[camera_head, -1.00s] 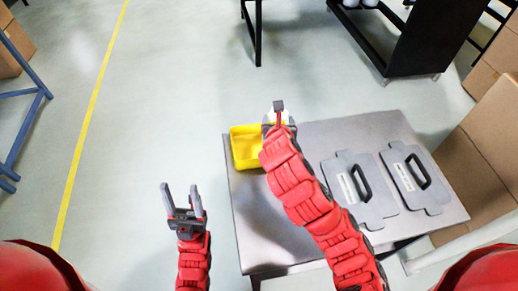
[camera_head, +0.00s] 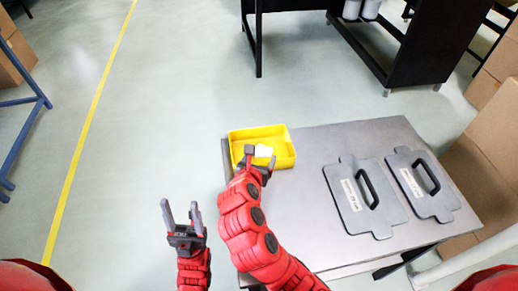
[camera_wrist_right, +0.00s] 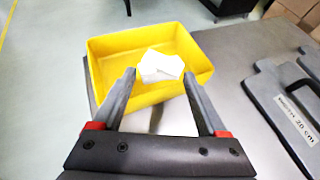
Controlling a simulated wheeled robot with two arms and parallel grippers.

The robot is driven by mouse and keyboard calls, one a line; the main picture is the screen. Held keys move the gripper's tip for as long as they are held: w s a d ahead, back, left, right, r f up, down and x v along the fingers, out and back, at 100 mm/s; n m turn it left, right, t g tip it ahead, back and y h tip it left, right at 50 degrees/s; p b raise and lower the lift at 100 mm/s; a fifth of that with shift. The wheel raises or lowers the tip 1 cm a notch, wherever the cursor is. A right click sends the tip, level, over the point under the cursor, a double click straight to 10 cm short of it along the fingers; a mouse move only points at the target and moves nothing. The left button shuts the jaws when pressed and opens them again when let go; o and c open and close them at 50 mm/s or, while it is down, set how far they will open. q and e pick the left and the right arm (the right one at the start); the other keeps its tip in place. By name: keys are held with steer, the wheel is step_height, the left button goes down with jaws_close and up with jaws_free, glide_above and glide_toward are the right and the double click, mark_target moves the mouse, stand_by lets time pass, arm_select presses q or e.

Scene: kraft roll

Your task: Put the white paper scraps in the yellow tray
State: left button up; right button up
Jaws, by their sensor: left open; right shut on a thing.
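The yellow tray (camera_head: 240,140) sits at the table's far left corner, and it fills the upper middle of the right wrist view (camera_wrist_right: 103,68). My right gripper (camera_head: 260,157) is at the tray's near side, shut on a white paper scrap (camera_head: 264,150). In the right wrist view the scrap (camera_wrist_right: 160,66) sits between the fingertips, over the tray; I cannot tell if it touches the tray floor. The tray's visible inside is otherwise bare. My left gripper (camera_head: 181,212) is open and empty, left of the table.
A grey metal table (camera_head: 310,150) holds two grey handled plates, one in the middle (camera_head: 352,215) and one at the right (camera_head: 430,195). Cardboard boxes (camera_head: 485,165) stand right of the table. A black rack (camera_head: 400,50) stands behind. Left of the table is open floor.

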mark_target(257, 145)
steer(key=w, duration=0.6)
steer(key=shift+w+a+f+p, duration=0.3)
steer(key=shift+w+f, duration=0.05)
step_height(257, 145, down, 4)
steer(key=shift+r, duration=0.2)
steer(key=shift+f+p, duration=0.1)
steer(key=shift+p, duration=0.2)
steer(key=shift+f, duration=0.1)
steer(key=shift+s+f, duration=0.1)
steer(key=shift+f, duration=0.25)
steer(key=o, duration=1.2)
steer(key=shift+f, duration=0.1)
